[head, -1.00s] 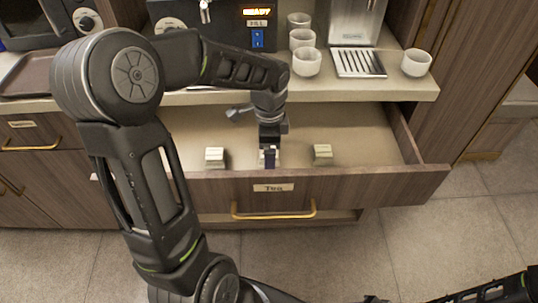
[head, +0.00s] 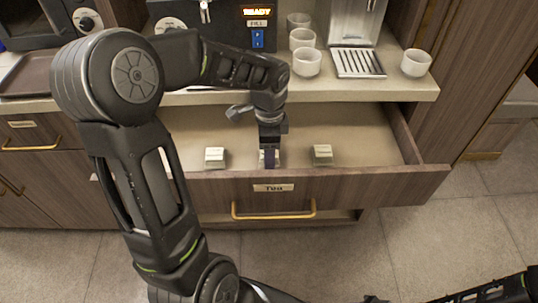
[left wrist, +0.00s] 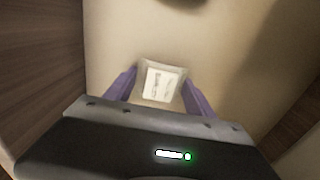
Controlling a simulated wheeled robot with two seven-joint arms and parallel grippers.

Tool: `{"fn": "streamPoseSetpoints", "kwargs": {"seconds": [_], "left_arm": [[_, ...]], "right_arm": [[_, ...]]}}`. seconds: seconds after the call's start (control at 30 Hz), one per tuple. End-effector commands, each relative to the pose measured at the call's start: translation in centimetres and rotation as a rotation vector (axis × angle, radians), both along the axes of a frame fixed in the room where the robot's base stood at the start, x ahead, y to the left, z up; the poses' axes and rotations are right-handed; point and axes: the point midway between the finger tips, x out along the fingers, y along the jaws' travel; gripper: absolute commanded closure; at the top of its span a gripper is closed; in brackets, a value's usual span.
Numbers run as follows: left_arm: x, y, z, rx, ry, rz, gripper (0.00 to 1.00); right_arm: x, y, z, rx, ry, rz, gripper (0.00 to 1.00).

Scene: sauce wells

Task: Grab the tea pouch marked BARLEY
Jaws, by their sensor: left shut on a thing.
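The tea drawer (head: 360,184) is open and holds three small pale pouches in a row. My left gripper (head: 269,162) reaches down into it at the middle pouch (head: 277,160). In the left wrist view this pouch (left wrist: 161,82) sits between the purple fingers of my left gripper (left wrist: 160,90), shut on it. Its label has dark marks that I cannot read. The left pouch (head: 215,158) and the right pouch (head: 322,155) stand apart to either side, their labels unreadable here. My right gripper is not in view.
The drawer's front panel, with a gold handle (head: 274,215), stands close in front of the pouches. Above the drawer, the counter (head: 400,90) carries several white cups, a drip tray (head: 358,63) and a machine. The drawer floor between the pouches is clear.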

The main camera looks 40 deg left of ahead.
Motion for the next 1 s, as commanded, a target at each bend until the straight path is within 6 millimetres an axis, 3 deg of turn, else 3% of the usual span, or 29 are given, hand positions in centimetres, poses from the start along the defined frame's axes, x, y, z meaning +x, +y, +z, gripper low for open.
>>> {"fn": "streamPoseSetpoints", "kwargs": {"seconds": [0.27,0.43,0.8,1.0], "left_arm": [[0.0,0.0,0.0,0.0,0.0,0.0,0.77],[0.1,0.0,1.1,0.001,-0.002,0.0,0.77],[0.1,0.0,7.9,0.0,-0.004,0.0,0.77],[0.0,0.0,9.9,0.0,-0.001,-0.001,0.77]], "right_arm": [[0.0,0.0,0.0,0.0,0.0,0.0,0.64],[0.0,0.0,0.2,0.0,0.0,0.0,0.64],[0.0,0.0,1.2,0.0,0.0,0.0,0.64],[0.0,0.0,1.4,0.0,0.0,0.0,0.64]]}}
